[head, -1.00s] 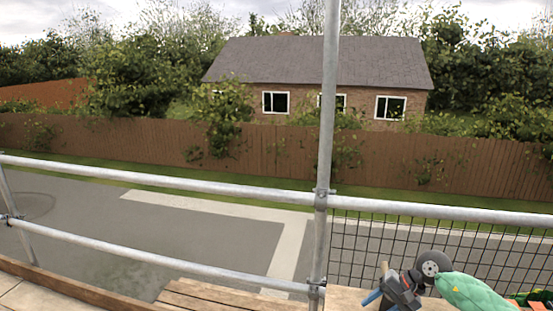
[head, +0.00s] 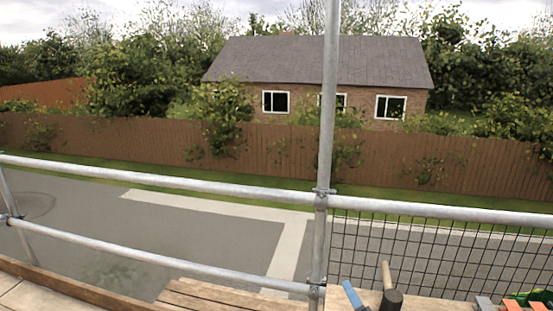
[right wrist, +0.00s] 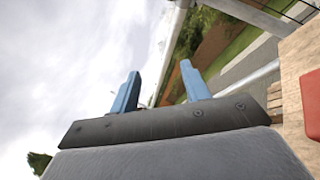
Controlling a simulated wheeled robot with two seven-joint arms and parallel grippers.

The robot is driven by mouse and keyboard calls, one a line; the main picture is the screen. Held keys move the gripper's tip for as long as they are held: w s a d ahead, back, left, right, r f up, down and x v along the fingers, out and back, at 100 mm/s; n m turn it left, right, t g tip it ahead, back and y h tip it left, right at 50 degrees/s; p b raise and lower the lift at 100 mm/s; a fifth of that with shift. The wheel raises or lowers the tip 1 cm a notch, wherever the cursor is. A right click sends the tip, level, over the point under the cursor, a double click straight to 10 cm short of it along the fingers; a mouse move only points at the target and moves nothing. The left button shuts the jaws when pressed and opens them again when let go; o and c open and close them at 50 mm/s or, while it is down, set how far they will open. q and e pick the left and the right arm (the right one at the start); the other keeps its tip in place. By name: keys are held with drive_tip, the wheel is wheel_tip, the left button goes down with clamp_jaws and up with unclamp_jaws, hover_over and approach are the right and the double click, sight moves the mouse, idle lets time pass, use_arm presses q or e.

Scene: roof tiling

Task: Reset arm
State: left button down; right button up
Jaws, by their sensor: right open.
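My right gripper (right wrist: 160,68) is open and empty in the right wrist view. Its two blue fingers stand apart, with pale sky between and behind them. In the head view only a blue piece, which looks like one finger of my right gripper (head: 353,295), shows at the bottom edge; the rest is out of the picture. A mallet (head: 391,299) with a dark head and wooden handle stands just right of it on the boards. My left gripper is not in view.
Scaffold rails (head: 180,183) and an upright pole (head: 328,120) cross in front, with black mesh (head: 430,255) at right. Wooden boards (head: 230,296) lie below. Orange and green items (head: 535,298) sit at the bottom right corner. A red item (right wrist: 311,100) shows in the wrist view.

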drive_tip(key=s+d+f+m+g+h, duration=0.3)
drive_tip(key=s+f+m+h, duration=0.15)
drive_tip(key=f+m, duration=0.3)
drive_tip(key=s+d+f+m+g+h, duration=0.2)
drive_tip(key=s+f+m+g+h, duration=0.3)
drive_tip(key=m, duration=0.4)
drive_tip(key=s+a+f+m+g+y, duration=0.15)
drive_tip(key=s+f+m+g, duration=0.3)
drive_tip(key=s, duration=0.55)
drive_tip(key=s+a+f+m+g+y, duration=0.15)
drive_tip(key=s+f+m+g, duration=0.35)
drive_tip(key=s, duration=0.5)
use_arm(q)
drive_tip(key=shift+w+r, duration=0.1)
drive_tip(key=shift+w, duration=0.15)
use_arm(e)
drive_tip(key=a+f, duration=0.2)
drive_tip(key=f, duration=0.7)
drive_tip(key=s+a+f+y, duration=0.1)
drive_tip(key=a+f, duration=0.2)
drive_tip(key=f, duration=0.7)
drive_tip(key=shift+s+a+f+g, duration=0.2)
drive_tip(key=shift+s+g, duration=0.1)
drive_tip(key=shift+g, duration=0.15)
